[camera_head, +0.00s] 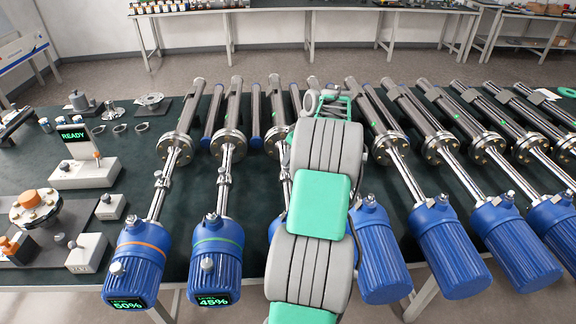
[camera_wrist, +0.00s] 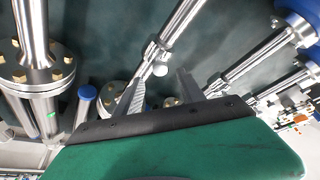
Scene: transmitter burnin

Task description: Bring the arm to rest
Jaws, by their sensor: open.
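My arm (camera_head: 322,190), grey with green panels, reaches from the bottom middle up over the row of transmitters. My gripper (camera_wrist: 158,92) shows in the wrist view with its two fingers apart. No held object can be made out between them. A steel stem with a small valve fitting (camera_wrist: 158,52) lies just beyond the fingers; I cannot tell whether they touch it. In the head view the arm hides my fingers and most of the transmitter beneath it.
Blue-headed transmitters (camera_head: 140,255) with steel stems line the dark green table, close on both sides of my arm. Two displays read 50% and 45%. A READY display (camera_head: 74,134) and fittings stand at left. Benches (camera_head: 300,12) stand behind, across open floor.

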